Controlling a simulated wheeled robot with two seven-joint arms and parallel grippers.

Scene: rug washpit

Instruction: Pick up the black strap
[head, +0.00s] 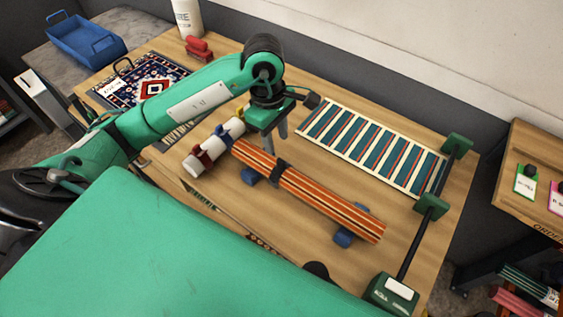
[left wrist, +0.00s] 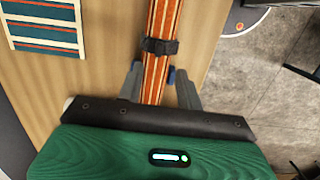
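The black strap (head: 281,172) is wrapped around a rolled rug with orange, red and cream stripes (head: 330,206), left of the roll's middle. In the left wrist view the strap (left wrist: 160,47) shows as a dark band across the roll, just beyond the fingertips. My left gripper (head: 276,134) points down above the roll, close to the strap in the picture. In the left wrist view my left gripper (left wrist: 160,74) is open and empty, one finger showing on each side of the roll. My right gripper is not in view.
Blue supports (head: 344,238) hold the roll on the wooden table. Beside its left end lies a white, red and blue roll (head: 213,144). A flat striped rug (head: 375,147) lies behind. A dark rod with green brackets (head: 431,206) lines the right edge. A patterned rug (head: 145,84) lies left.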

